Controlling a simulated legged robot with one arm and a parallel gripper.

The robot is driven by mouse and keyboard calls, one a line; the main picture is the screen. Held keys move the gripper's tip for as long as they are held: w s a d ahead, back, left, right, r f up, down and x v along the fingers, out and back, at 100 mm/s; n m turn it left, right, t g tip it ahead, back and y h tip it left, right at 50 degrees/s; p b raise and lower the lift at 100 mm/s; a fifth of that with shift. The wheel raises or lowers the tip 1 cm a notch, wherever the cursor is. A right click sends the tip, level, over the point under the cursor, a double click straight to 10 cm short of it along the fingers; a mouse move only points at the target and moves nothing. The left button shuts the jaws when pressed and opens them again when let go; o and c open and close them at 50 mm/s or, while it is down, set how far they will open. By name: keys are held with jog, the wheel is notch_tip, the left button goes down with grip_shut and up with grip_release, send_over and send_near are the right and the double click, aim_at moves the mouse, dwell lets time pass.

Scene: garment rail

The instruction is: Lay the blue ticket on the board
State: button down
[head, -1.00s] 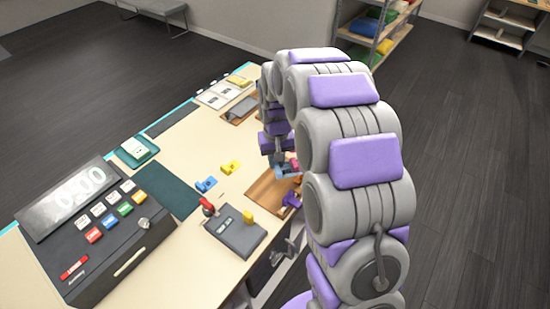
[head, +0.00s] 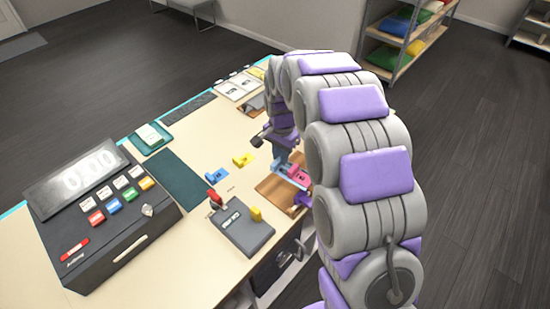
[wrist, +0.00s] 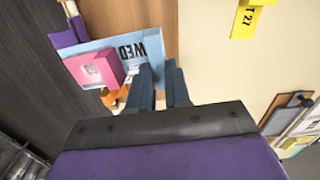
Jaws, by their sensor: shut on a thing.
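A light blue ticket (head: 289,171) marked WED is at my gripper (head: 277,160), over the wooden board (head: 268,193). In the wrist view the ticket (wrist: 112,50) reaches the fingertips of my gripper (wrist: 159,68), which is shut on its near end. A pink block (wrist: 92,70) with a pale label covers part of the ticket; it also shows in the head view (head: 299,174). The board's brown wood (wrist: 125,18) runs behind the ticket. I cannot tell whether the ticket touches the board.
A small blue piece (head: 215,176) and a yellow ticket (head: 244,160) lie on the counter. A dark register (head: 105,215) fills the left. A dark green mat (head: 178,178) lies flat and clear.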

jog(key=shift+a+f, duration=0.2)
jog(key=shift+a, duration=0.35)
jog(key=f, duration=0.1)
jog(key=a+f+m+b, duration=0.1)
jog(key=shift+f, duration=0.4)
jog(key=shift+a+f+b, duration=0.1)
jog(key=shift+f+b, duration=0.2)
jog(key=shift+f, duration=0.4)
jog(key=shift+a+f, duration=0.7)
jog(key=shift+a, duration=0.15)
jog(key=shift+d, duration=0.8)
jog(key=shift+a, duration=0.8)
jog(key=shift+d, duration=0.1)
jog(key=shift+d, duration=0.2)
